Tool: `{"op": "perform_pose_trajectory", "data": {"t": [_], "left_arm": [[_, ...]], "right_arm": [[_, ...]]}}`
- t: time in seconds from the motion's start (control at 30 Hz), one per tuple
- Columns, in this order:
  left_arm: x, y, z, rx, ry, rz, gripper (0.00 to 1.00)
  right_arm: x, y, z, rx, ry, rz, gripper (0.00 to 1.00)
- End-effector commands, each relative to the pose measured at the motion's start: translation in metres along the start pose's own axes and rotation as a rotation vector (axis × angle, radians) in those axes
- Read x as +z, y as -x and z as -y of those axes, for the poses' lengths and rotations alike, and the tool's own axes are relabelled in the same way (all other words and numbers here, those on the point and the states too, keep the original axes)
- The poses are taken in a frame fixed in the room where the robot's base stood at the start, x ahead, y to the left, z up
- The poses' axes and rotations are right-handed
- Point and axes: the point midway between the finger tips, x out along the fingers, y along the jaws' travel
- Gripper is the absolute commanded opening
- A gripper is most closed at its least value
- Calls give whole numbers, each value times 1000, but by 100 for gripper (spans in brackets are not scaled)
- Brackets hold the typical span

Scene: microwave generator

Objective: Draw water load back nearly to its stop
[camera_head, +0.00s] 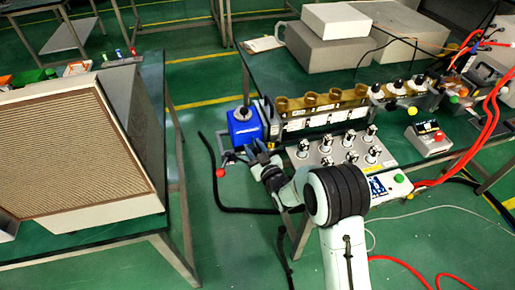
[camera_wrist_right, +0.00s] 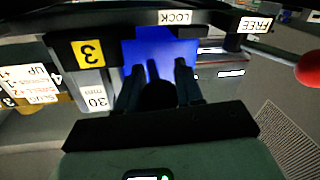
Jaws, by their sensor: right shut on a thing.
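The water load appears to be the blue box (camera_head: 245,127) at the left end of the brass-topped waveguide row (camera_head: 320,104). Its blue face (camera_wrist_right: 160,52) also shows behind the fingers in the wrist view. My right gripper (camera_head: 262,152) is just in front of and below the blue box. In the wrist view my right gripper (camera_wrist_right: 158,84) is shut on a dark round knob (camera_wrist_right: 158,94), partly hidden by the fingers. A red ball-ended lever (camera_head: 220,172) sticks out at the left; the ball (camera_wrist_right: 309,69) shows at right in the wrist view. My left gripper is out of view.
LOCK (camera_wrist_right: 178,17) and FREE (camera_wrist_right: 255,25) labels sit on a dark curved bar above the fingers. A panel with several knobs (camera_head: 340,150) lies right of my gripper. A grille-fronted cabinet (camera_head: 80,150) stands left, across a floor gap with a black hose.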

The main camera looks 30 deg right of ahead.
Motion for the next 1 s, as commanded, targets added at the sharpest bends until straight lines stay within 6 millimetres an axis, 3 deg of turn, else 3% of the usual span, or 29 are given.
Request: {"op": "perform_pose_trajectory", "data": {"t": [0.03, 0.13, 0.43, 0.47, 0.5, 0.53, 0.83, 1.0], "left_arm": [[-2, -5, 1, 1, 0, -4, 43], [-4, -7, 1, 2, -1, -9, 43], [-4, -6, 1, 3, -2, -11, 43], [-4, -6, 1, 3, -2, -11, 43], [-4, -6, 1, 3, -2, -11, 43], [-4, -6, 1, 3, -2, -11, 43], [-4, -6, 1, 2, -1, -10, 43], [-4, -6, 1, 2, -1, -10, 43]], "right_arm": [[-2, -3, 17, -16, -6, -8, 0], [-5, -5, 29, -18, -5, -7, 0], [-6, -5, 30, -15, -3, -5, 0], [-6, -5, 30, -15, -3, -5, 42], [-6, -5, 30, -14, -2, -4, 55], [-6, -5, 30, -14, -2, -4, 60], [-6, -4, 28, -12, -2, -3, 60], [-6, 11, 28, -11, -3, -2, 60]]}}
